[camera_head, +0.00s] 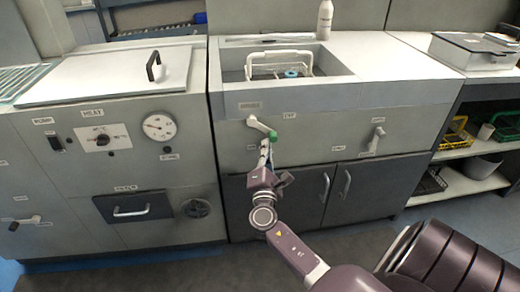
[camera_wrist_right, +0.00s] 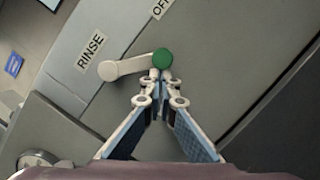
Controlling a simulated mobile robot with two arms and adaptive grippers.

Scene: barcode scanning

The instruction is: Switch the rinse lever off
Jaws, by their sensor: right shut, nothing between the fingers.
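The rinse lever (camera_head: 262,127) is a white handle with a green knob on the front panel below the sink. It points right and slightly down from its pivot in the head view. The lever also shows in the right wrist view (camera_wrist_right: 130,66), near the labels RINSE (camera_wrist_right: 90,50) and OFF (camera_wrist_right: 160,8). My right gripper (camera_head: 266,146) is shut and empty, just below the green knob. In the right wrist view its fingertips (camera_wrist_right: 161,76) are close together at the knob's lower edge; I cannot tell whether they touch it. My left gripper is not in view.
A sink (camera_head: 340,65) with a wire rack is above. Cupboard doors (camera_head: 340,195) with handles are below. A heater unit (camera_head: 110,150) with a dial and gauge stands left. Shelves with baskets are at right.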

